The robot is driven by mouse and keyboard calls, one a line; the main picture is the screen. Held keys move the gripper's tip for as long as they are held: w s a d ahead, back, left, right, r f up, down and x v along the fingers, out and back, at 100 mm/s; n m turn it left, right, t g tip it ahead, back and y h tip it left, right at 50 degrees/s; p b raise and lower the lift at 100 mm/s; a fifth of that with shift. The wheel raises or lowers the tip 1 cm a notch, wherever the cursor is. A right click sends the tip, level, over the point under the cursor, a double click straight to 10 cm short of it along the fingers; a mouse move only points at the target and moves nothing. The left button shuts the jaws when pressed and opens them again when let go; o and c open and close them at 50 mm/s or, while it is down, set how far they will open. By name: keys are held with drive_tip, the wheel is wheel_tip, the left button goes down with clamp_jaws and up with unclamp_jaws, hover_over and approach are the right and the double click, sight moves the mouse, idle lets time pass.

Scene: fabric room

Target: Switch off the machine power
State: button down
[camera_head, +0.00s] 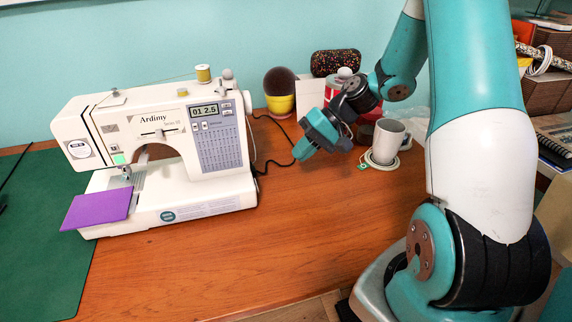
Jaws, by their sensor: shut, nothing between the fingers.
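A white sewing machine (190,200) stands on the wooden table at the left. Its small display (204,110) is lit and reads "01 2.5". A light (119,159) glows greenish near the needle. A black cable (262,163) runs from behind the machine's right side along the table. I cannot make out the power switch; the machine's right end face is seen too edge-on. My gripper (299,156) is shut and empty, above the table to the right of the machine and apart from it.
A white mug (388,140) on a coaster stands just right of my gripper. A yellow pot (280,102) and a dark patterned case (336,62) are behind. A purple cloth (97,210) lies at the machine's front left. The front table (270,250) is clear.

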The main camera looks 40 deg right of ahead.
drive_tip(key=shift+v, duration=1.4)
drive_tip(key=shift+a, duration=0.1)
drive_tip(key=shift+d+f, duration=0.25)
drive_tip(key=shift+f, duration=0.25)
drive_tip(key=shift+d+f, duration=0.2)
drive_tip(key=shift+f, duration=0.3)
approach(268, 194)
drive_tip(key=x, duration=0.4)
drive_tip(key=shift+w+a+b, duration=0.1)
drive_tip(key=shift+a+b, duration=0.05)
drive_tip(key=shift+b, duration=0.15)
drive_tip(key=shift+w+a, duration=0.2)
drive_tip(key=shift+a, duration=0.4)
drive_tip(key=shift+w+a, duration=0.2)
drive_tip(key=shift+a, duration=0.35)
drive_tip(key=shift+w+a+f, duration=0.15)
drive_tip(key=shift+w+a, duration=0.1)
drive_tip(key=shift+a, duration=0.35)
drive_tip(key=shift+f, duration=0.1)
